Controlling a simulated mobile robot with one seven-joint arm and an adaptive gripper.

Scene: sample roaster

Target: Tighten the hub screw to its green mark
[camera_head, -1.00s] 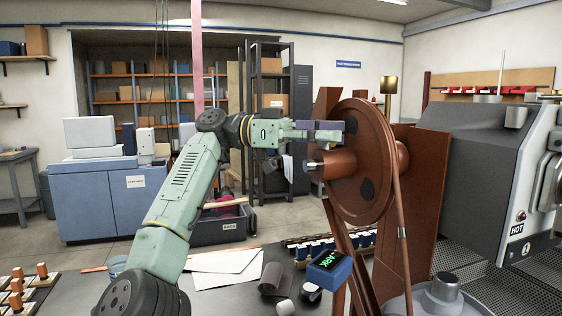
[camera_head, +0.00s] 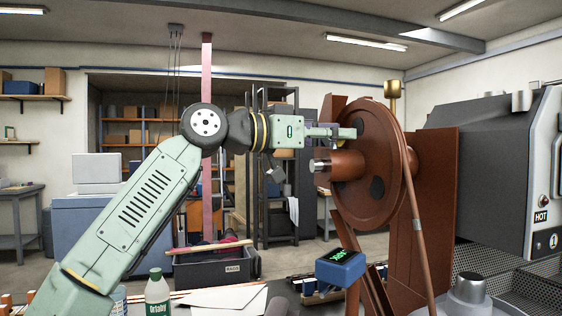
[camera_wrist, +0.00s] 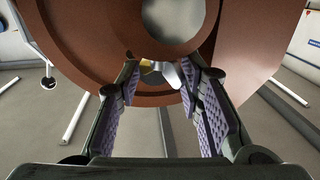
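A large brown wheel (camera_head: 375,210) with a round hub stands upright at right of centre. A silver cylindrical end (camera_head: 320,166) sticks out left of the hub. My gripper (camera_head: 348,133) reaches from the left to the wheel's upper left face, above the hub. In the wrist view my gripper (camera_wrist: 164,66) has its two purple-padded fingers apart. A small silver wing-shaped piece (camera_wrist: 169,75), possibly the hub screw, shows between the fingertips under the hub, with a yellowish bit beside it. I cannot tell whether the fingers touch it. I can make out no green mark.
A blue box with a small green-lit display (camera_head: 341,266) stands below the wheel. A bottle (camera_head: 158,294) and white paper (camera_head: 222,298) are at the front. The grey roaster (camera_head: 490,165) fills the right side. A dark crate (camera_head: 215,265) lies behind.

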